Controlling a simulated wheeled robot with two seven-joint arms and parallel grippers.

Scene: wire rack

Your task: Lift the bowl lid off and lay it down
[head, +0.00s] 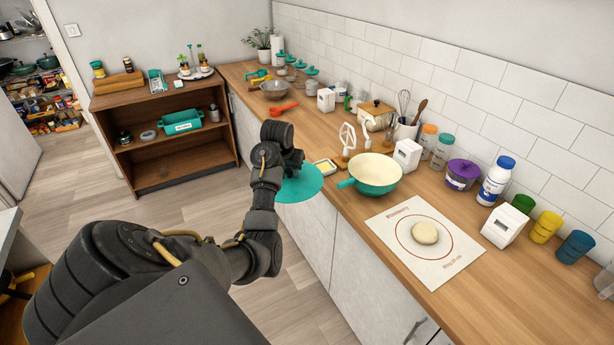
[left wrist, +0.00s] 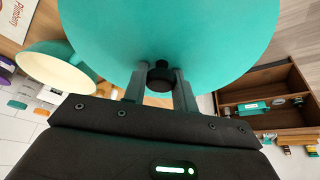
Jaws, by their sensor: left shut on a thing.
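The bowl lid (head: 303,187) is a round teal disc. In the left wrist view the lid (left wrist: 165,35) fills the upper middle, with a black knob (left wrist: 160,80) between the fingers. My left gripper (head: 291,163) is shut on this knob and holds the lid in the air around the counter's front edge. The gripper hides part of the lid. The teal bowl (head: 376,174), cream inside, stands uncovered on the counter to the right of the lid. It also shows at the left of the left wrist view (left wrist: 55,68). My right gripper is not in view.
On the wooden counter (head: 350,210), a white mat (head: 400,258) with dough (head: 425,233) lies nearer than the bowl. A white timer (head: 407,154), jars and bottles line the wall. A low brown shelf (head: 160,140) stands at left.

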